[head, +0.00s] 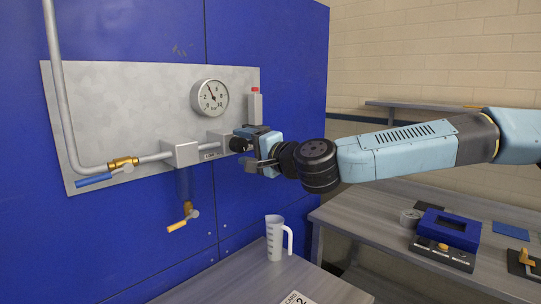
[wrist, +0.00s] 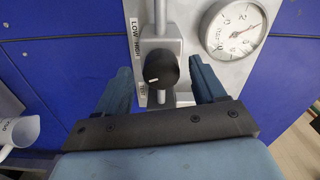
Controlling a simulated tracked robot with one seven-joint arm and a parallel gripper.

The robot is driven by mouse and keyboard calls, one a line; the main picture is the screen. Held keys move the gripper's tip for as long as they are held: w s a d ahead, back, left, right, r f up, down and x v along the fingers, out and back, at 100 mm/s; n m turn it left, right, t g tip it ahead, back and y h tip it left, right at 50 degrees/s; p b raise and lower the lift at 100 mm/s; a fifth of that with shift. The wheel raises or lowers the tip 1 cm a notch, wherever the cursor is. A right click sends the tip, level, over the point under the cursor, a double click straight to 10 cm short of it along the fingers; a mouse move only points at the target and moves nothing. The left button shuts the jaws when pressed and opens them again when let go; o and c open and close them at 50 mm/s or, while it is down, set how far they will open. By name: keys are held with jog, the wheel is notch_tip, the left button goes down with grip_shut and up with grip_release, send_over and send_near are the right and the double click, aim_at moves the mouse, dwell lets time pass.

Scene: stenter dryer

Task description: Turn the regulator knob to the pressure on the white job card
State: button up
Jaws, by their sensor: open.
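The black regulator knob (wrist: 160,68) has a white pointer mark and sits on a grey block in the wrist view. In the head view the knob (head: 238,144) is partly hidden by my gripper (head: 249,151). My gripper (wrist: 160,80) is open, one finger on each side of the knob; I cannot tell whether either touches it. The round gauge (head: 209,97) has its needle pointing up and left, and it also shows in the wrist view (wrist: 235,28). The white job card (head: 298,298) lies on the bench, cut off by the frame; its pressure cannot be read.
A pipe with a blue-handled valve (head: 106,175) is left of the knob, and a yellow-handled valve (head: 184,219) hangs below. A measuring jug (head: 275,238) stands on the near bench.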

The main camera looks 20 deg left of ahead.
jog(key=v, duration=1.2)
jog(key=shift+s+d, duration=0.15)
jog(key=shift+d, duration=0.1)
jog(key=shift+f, duration=0.1)
